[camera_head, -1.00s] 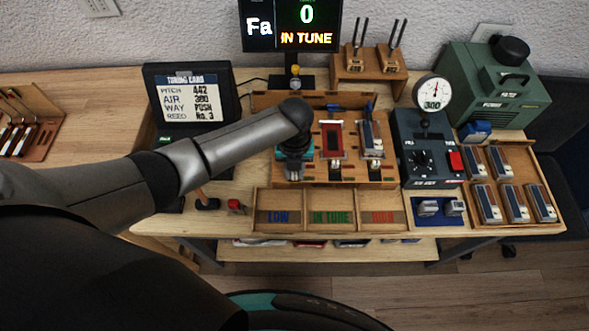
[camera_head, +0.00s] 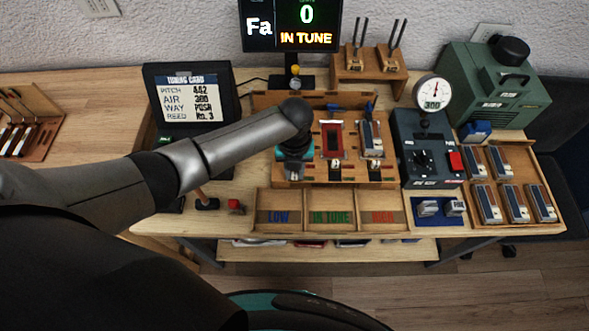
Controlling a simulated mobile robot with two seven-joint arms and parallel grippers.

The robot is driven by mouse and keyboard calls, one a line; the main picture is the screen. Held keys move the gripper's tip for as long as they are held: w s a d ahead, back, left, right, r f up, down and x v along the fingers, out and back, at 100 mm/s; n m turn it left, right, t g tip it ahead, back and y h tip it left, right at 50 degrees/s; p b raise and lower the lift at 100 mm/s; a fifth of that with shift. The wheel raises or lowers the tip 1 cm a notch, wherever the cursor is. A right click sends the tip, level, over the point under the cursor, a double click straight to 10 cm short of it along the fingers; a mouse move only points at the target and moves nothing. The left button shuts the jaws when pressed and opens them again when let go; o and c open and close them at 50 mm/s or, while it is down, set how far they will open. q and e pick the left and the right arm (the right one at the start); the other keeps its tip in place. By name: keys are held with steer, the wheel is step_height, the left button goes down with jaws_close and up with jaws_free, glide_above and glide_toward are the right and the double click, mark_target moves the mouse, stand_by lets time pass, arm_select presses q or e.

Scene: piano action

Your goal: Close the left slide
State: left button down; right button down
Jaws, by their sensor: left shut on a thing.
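A wooden bench fixture (camera_head: 315,182) stands in the middle of the table with three stations side by side. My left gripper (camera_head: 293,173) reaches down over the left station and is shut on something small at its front. That is where the left slide sits, but my gripper and wrist hide most of it, so I cannot see how far it is in. The middle station holds a red-framed plate (camera_head: 332,140). The right station holds a grey reed block (camera_head: 372,139). My right gripper is not in view.
In front is a tray (camera_head: 304,221) with LOW, IN TUNE and HIGH bins. To the right are a dark control box with a gauge (camera_head: 432,92) and a tray of several reed blocks (camera_head: 507,186). Behind, a display (camera_head: 291,26) reads Fa, 0, IN TUNE. A tuning card (camera_head: 194,95) stands left.

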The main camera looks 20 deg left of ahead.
arm_select(q)
steer(key=w+b, duration=0.1)
steer(key=w+a+b, duration=0.1)
steer(key=w, duration=0.1)
steer(key=shift+w+f, duration=0.15)
steer(key=shift+w, duration=0.1)
steer(key=shift+w+b, duration=0.15)
steer(key=shift+b, duration=0.15)
steer(key=shift+a+r, duration=0.1)
steer(key=shift+r, duration=0.1)
steer(key=c, duration=0.7)
jaws_free()
steer(key=shift+w, duration=0.1)
step_height(320, 180, up, 15)
steer(key=shift+r+p, duration=0.1)
steer(key=shift+p, duration=0.65)
